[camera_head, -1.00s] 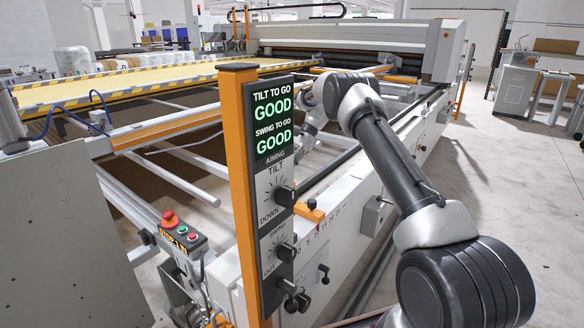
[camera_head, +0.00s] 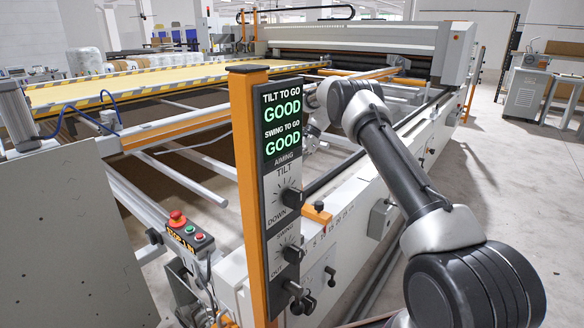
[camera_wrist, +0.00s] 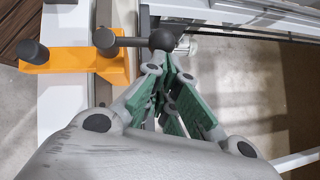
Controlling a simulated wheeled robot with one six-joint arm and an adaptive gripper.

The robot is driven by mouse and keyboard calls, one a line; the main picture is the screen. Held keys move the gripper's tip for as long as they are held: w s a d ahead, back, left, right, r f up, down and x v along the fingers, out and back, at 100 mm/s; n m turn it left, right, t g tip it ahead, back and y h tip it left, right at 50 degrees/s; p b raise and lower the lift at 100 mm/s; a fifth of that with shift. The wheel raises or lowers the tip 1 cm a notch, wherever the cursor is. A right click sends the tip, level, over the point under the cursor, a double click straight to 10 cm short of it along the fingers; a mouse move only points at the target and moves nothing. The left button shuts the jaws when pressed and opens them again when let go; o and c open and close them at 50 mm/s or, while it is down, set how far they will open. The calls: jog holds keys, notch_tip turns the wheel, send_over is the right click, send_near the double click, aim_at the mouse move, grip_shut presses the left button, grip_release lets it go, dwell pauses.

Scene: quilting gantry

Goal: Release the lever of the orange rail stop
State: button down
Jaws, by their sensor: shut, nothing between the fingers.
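The orange rail stop (camera_wrist: 70,66) lies across a pale rail at the upper left of the wrist view. A second dark knob (camera_wrist: 32,52) stands on the stop's left end. My gripper (camera_wrist: 170,62) is shut and empty, its green-padded fingers meeting just below the ball; whether they touch it, I cannot tell. In the head view the orange stop (camera_head: 316,213) shows beside the panel, and my gripper is mostly hidden behind the panel and arm.
A sign panel (camera_head: 281,130) on an orange post (camera_head: 247,190) reads GOOD for tilt and swing. A control box with a red button (camera_head: 177,217) is at lower left. The white machine beam (camera_head: 345,225) runs along my arm. Open floor (camera_head: 490,190) lies to the right.

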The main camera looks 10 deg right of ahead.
jog(key=v, duration=1.2)
jog(key=shift+d, duration=0.1)
jog(key=shift+f, duration=0.1)
